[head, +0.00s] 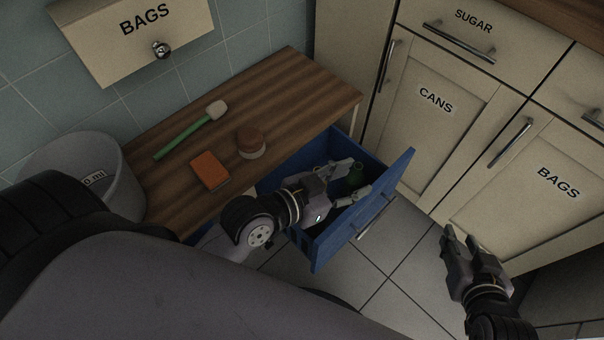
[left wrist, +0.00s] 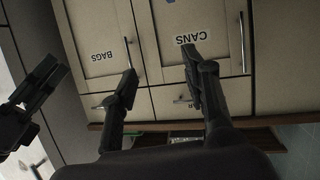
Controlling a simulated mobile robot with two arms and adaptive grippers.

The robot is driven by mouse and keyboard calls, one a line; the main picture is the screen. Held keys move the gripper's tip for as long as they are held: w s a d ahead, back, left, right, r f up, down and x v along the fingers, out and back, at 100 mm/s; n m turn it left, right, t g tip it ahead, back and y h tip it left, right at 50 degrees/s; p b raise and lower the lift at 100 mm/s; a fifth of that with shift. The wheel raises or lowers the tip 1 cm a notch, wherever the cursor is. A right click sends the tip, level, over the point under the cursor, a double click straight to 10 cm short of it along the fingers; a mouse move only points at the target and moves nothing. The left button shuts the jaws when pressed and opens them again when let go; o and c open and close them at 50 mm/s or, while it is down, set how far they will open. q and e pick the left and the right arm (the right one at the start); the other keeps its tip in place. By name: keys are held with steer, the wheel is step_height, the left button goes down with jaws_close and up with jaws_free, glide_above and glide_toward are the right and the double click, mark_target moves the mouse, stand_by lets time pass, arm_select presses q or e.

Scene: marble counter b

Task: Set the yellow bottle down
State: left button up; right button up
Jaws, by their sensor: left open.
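No yellow bottle shows in either view.
A wooden counter (head: 300,85) holds a green-handled brush (head: 190,130), an orange sponge (head: 210,171) and a round brown item (head: 250,142). A grey bin (head: 75,165) stands at left. Cream cabinets (head: 430,110) stand behind the drawer. Tiled floor (head: 385,275) is clear.

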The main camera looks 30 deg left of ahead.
arm_select(q)
steer(key=s+a+f+n+g+y, duration=0.1)
steer(key=a+f+n+y, duration=0.2)
steer(key=a, duration=0.6)
steer(key=y, duration=0.2)
steer(key=shift+s+a+g+y, duration=0.3)
